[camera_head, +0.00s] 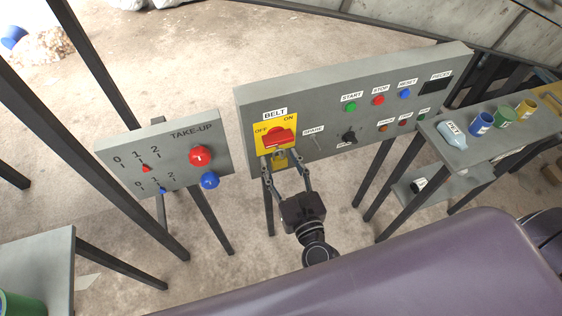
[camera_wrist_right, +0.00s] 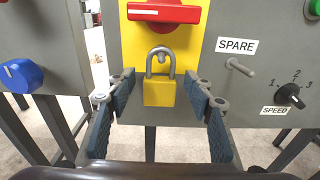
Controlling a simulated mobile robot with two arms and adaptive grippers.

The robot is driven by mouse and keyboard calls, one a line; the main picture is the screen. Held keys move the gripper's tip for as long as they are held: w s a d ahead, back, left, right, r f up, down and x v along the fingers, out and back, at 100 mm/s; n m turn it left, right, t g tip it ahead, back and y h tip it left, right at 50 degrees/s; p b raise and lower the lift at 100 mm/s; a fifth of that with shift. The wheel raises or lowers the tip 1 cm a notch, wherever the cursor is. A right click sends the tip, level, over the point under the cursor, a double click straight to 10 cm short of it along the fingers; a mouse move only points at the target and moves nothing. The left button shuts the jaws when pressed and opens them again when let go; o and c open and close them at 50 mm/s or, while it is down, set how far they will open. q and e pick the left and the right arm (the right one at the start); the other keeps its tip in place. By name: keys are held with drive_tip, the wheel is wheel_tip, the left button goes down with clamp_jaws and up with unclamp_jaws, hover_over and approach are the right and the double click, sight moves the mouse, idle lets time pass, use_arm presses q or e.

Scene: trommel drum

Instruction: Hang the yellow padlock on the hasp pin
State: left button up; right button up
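The yellow padlock (camera_wrist_right: 159,93) is upright below the red switch handle (camera_wrist_right: 163,12) on the yellow BELT plate (camera_wrist_right: 136,36). Its grey shackle points up, and a small grey pin end seems to show inside the shackle loop. The padlock also shows in the head view (camera_head: 281,160), partly hidden. My right gripper (camera_wrist_right: 161,92) is open, with its two blue-padded fingers on either side of the padlock and a visible gap on each side. The right gripper also shows in the head view (camera_head: 285,163), at the panel's lower edge. My left gripper is not in view.
A SPARE peg (camera_wrist_right: 240,68) and a black SPEED knob (camera_wrist_right: 288,94) are right of the padlock. The TAKE-UP panel (camera_head: 180,158) with red and blue knobs stands to the left. A shelf (camera_head: 475,145) with a bottle and several cups is at right.

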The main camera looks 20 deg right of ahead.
drive_tip(key=s, duration=1.2)
drive_tip(key=s+d+f+m+g+h, duration=0.1)
drive_tip(key=s+d+f+m+g, duration=0.3)
drive_tip(key=f, duration=0.7)
drive_tip(key=s+d+f+m+g, duration=0.25)
drive_tip(key=f+m, duration=0.25)
drive_tip(key=f, duration=0.6)
drive_tip(key=s+d+f+m+g+h, duration=0.1)
drive_tip(key=s+d+f+m+g, duration=0.3)
drive_tip(key=f, duration=0.7)
drive_tip(key=s+f+m+g+y, duration=0.1)
drive_tip(key=s+f+m+g, duration=0.5)
drive_tip(key=s+f+m, duration=0.9)
drive_tip(key=shift+s+f+m, duration=0.4)
drive_tip(key=shift+s+m, duration=0.35)
drive_tip(key=shift+m, duration=2.25)
drive_tip(key=shift+a, duration=0.15)
